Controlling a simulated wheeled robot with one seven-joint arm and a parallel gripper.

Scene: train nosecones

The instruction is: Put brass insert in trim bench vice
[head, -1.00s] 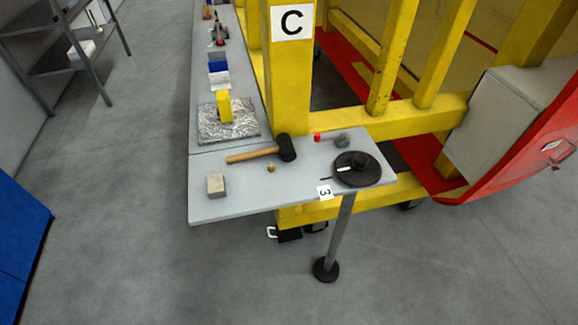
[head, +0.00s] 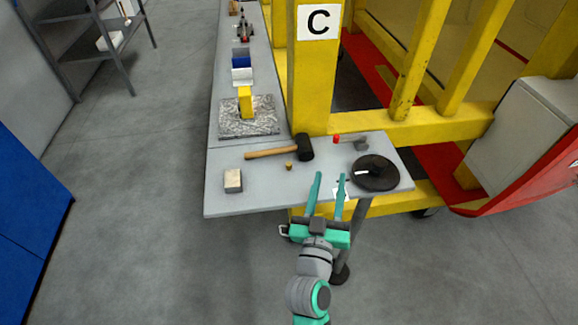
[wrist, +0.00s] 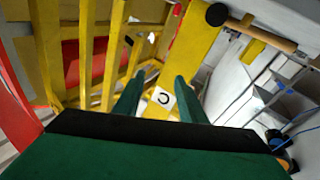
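The brass insert (head: 289,166) is a tiny brass-coloured piece on the grey bench, just below the mallet handle in the head view. My gripper (head: 329,178) has two green fingers spread apart with nothing between them. It is at the front edge of the bench, to the right of the insert and apart from it. The same open fingers show in the wrist view (wrist: 155,88), with no insert visible there. I cannot clearly pick out the trim bench vice; a small dark device with red parts (head: 243,30) at the far end of the bench may be it.
A mallet (head: 272,153), a pale block (head: 233,180), a black round base (head: 376,173) and a small red piece (head: 336,138) lie nearby. A yellow block (head: 245,100) stands on a silvery sheet (head: 262,126). A yellow frame (head: 312,90) borders the bench. Open floor lies left.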

